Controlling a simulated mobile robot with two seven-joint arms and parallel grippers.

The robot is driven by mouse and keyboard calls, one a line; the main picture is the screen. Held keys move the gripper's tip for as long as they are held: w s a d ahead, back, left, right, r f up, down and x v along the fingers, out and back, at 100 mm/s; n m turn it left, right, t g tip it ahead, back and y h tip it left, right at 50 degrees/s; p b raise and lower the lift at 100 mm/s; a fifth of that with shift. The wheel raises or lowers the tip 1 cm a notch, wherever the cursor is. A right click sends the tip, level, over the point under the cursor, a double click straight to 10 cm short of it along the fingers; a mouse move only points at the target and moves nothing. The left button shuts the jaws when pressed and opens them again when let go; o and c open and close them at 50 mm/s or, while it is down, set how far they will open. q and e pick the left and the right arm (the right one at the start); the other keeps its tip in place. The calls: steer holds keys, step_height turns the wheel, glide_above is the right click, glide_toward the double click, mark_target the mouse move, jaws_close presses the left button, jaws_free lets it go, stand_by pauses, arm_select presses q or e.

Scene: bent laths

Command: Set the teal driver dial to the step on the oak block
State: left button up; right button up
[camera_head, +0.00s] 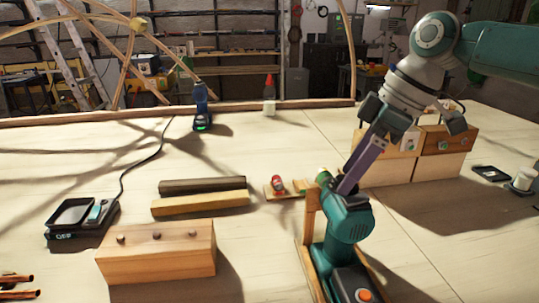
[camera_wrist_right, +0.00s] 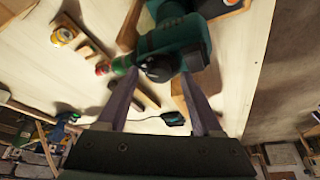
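The teal driver (camera_head: 347,222) stands in a wooden holder (camera_head: 310,212) at front centre. It also shows in the wrist view (camera_wrist_right: 172,42), with its nose to the left. A green ring near its nose (camera_head: 323,177) may be the dial; its setting is too small to read. A pale wooden block (camera_head: 157,258) with three dark pegs or screws on top sits at front left; I cannot tell whether it is the oak block, and no step mark is legible. My right gripper (camera_head: 348,188) is at the driver, its purple fingers spread around its body; contact is unclear. My left gripper is out of view.
Two wood strips (camera_head: 200,205) and a small board with a red-topped item (camera_head: 277,185) lie left of the driver. Wooden boxes (camera_head: 440,165) stand behind right. A black device with a cord (camera_head: 80,220) lies far left.

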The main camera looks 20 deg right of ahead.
steer(key=v, duration=1)
stand_by(0.4)
